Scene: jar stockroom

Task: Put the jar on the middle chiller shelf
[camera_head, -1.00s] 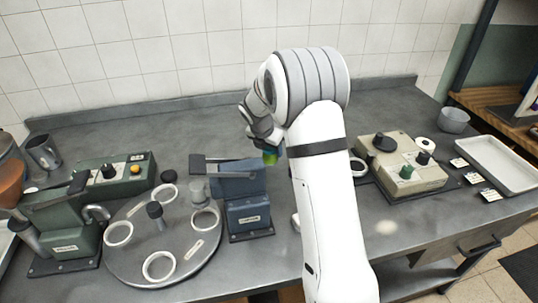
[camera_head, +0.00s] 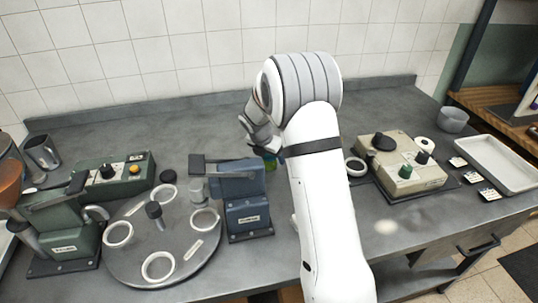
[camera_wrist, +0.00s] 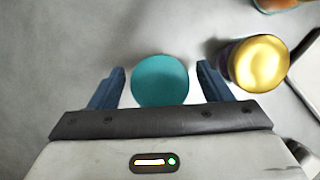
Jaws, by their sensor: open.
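In the wrist view a jar with a round teal lid (camera_wrist: 160,80) stands between the two blue fingers of my gripper (camera_wrist: 160,88). The fingers are open, with a gap on each side of the lid. In the head view my gripper (camera_head: 258,135) is low over the bench behind the blue machine, and only a small green and blue part of a jar (camera_head: 271,160) shows beside it. My arm hides the rest. No chiller shelf can be made out in these frames.
A jar with a gold lid (camera_wrist: 258,63) stands close to the right finger. A blue machine (camera_head: 245,200) and a round plate with rings (camera_head: 140,270) are at left. A beige control box (camera_head: 402,165) and a pale tray (camera_head: 497,163) are at right.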

